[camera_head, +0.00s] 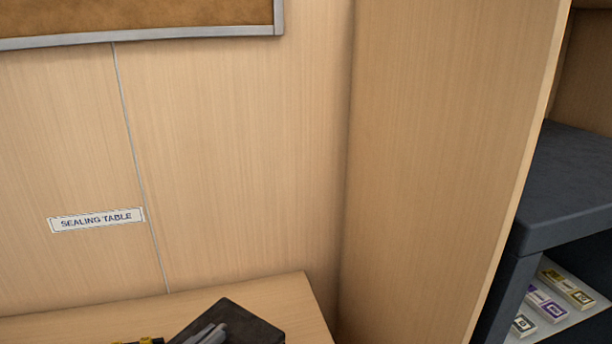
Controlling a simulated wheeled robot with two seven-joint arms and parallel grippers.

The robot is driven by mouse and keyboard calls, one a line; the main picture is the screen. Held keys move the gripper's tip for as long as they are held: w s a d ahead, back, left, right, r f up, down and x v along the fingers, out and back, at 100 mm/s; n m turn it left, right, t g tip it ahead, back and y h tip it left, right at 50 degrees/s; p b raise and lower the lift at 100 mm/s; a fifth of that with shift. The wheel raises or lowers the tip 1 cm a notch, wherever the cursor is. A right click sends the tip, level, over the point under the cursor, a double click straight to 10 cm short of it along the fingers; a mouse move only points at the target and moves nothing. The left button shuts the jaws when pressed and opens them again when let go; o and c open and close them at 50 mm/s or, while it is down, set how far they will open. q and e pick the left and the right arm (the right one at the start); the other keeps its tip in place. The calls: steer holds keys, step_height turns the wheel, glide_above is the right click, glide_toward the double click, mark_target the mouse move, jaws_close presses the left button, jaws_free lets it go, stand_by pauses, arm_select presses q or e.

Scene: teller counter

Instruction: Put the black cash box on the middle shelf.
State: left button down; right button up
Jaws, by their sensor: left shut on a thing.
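The black cash box (251,326) shows at the bottom edge, over the light wood table; its lower part is cut off by the frame. My left gripper (207,335) is at the box's near left side, with its grey fingers shut on it. I cannot tell whether the box rests on the table or is held just above it. A dark grey shelf unit (568,185) stands at the right edge, only partly in view. I cannot tell which level is the middle shelf. My right gripper is not in view.
The light wood table (285,294) ends right of the box. A tall wood panel (440,150) stands between table and shelf unit. Several banded bundles (546,303) lie on a pale surface under the dark top. A "SEALING TABLE" label (96,220) and cork board (130,18) are on the wall.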

arm_select(q)
steer(key=shift+s+a+f+n+t+y, duration=0.15)
steer(key=shift+s+a+n+t+y, duration=0.1)
steer(key=shift+a, duration=0.35)
steer(key=shift+s+a+f+n+t+y, duration=0.15)
steer(key=shift+a+y, duration=0.1)
steer(key=shift+a, duration=0.3)
stand_by(2.9)
stand_by(0.6)
